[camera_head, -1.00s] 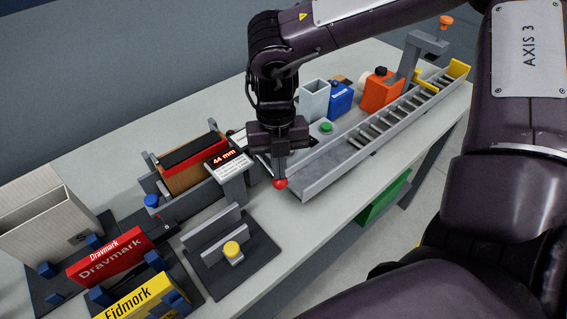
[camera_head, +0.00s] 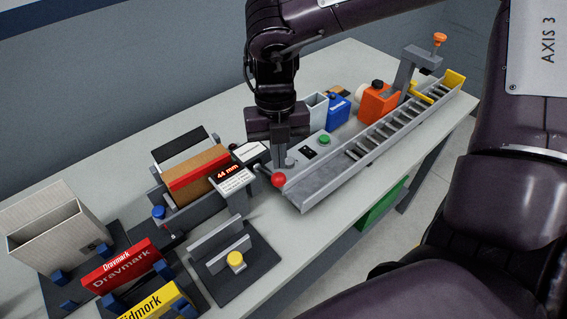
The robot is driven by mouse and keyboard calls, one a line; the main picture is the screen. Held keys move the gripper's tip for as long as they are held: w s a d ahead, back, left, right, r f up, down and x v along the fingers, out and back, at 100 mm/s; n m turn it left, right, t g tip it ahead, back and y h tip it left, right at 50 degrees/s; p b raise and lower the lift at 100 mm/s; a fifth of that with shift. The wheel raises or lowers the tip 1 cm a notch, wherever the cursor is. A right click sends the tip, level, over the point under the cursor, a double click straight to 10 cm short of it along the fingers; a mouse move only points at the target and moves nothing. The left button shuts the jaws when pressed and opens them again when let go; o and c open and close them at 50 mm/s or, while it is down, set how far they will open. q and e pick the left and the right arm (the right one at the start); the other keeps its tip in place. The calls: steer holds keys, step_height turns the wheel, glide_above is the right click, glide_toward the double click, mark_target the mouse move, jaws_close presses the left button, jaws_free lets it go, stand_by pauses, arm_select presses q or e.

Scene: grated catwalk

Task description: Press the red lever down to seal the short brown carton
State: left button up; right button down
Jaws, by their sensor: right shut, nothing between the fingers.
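The short brown carton (camera_head: 210,162) sits in a grey station at the left middle, beside a small "44 mm" display (camera_head: 229,173). A red strip (camera_head: 198,170) runs along it and a black panel (camera_head: 183,149) stands tilted behind it. The lever's red ball knob (camera_head: 278,180) sticks out to the right of the display, near the lower end of the grey chute. My right gripper (camera_head: 281,158) points down, shut and empty, just above and behind the knob; whether it touches the knob I cannot tell. My left gripper is not in view.
A white open carton (camera_head: 60,238), a red Dravmark box (camera_head: 122,265) and a yellow box (camera_head: 160,304) stand at the lower left. A stand with a yellow button (camera_head: 236,261) is in front. Blue and orange containers stand behind the ribbed chute (camera_head: 375,145).

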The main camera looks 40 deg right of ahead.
steer(key=shift+r+p, duration=1.1)
steer(key=shift+r, duration=0.95)
steer(key=shift+f, duration=0.1)
